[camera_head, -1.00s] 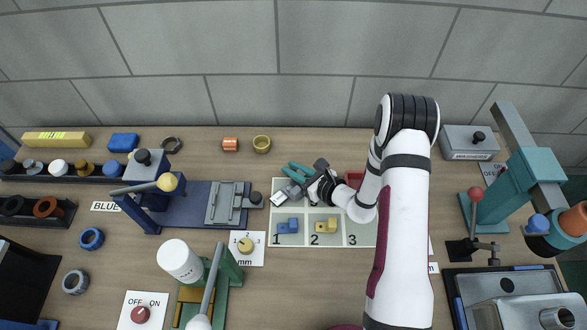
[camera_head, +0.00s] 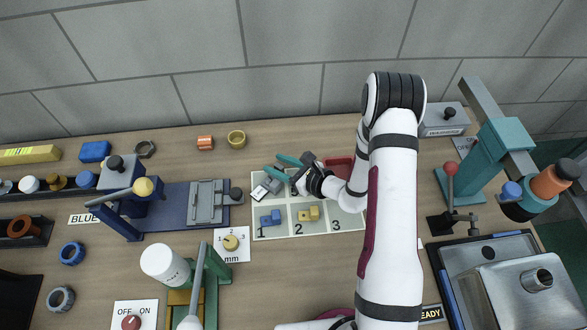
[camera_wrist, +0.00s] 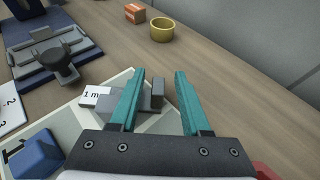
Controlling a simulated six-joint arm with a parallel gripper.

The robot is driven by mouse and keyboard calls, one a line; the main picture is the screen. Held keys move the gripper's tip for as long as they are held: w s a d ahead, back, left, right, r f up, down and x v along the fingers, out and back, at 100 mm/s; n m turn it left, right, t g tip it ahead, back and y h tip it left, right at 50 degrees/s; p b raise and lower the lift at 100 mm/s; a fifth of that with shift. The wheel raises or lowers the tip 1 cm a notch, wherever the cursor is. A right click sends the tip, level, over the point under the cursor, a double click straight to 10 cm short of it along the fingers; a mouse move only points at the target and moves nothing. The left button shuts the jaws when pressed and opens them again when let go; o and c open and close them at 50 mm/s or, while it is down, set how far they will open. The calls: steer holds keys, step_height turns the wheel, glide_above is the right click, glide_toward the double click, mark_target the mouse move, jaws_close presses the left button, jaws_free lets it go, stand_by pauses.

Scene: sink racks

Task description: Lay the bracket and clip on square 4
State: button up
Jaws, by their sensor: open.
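A pale board (camera_head: 262,235) bears printed squares 1, 2 and 3 along its front; no number 4 shows. A small blue bracket-like piece (camera_head: 270,218) lies on square 1 and also shows in the wrist view (camera_wrist: 35,155). A similar yellow piece (camera_head: 309,214) lies on square 2. A grey piece (camera_head: 272,184) sits in the board's back row beside a white "1 m" label (camera_wrist: 96,97); its upright part (camera_wrist: 158,88) shows between my fingers. My gripper (camera_head: 275,163) is open over the back row, its teal fingers (camera_wrist: 158,78) apart. I cannot tell a clip.
A red tray (camera_head: 340,166) is partly hidden by my arm. A yellow cup (camera_head: 236,139) and an orange block (camera_head: 205,143) stand behind the board.

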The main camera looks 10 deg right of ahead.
steer(key=v, duration=0.9)
steer(key=s+a+r+n+g+y, duration=0.3)
steer(key=s+a+r+n+g, duration=0.65)
steer(key=s+r+n, duration=0.45)
steer(key=s+d+r+n+h, duration=0.3)
steer(key=s+d+n+h, duration=0.4)
steer(key=s+d+h, duration=0.2)
steer(key=shift+s+h, duration=0.8)
steer(key=shift+s, duration=0.1)
steer(key=shift+d+r, duration=0.1)
steer(key=shift+d, duration=0.05)
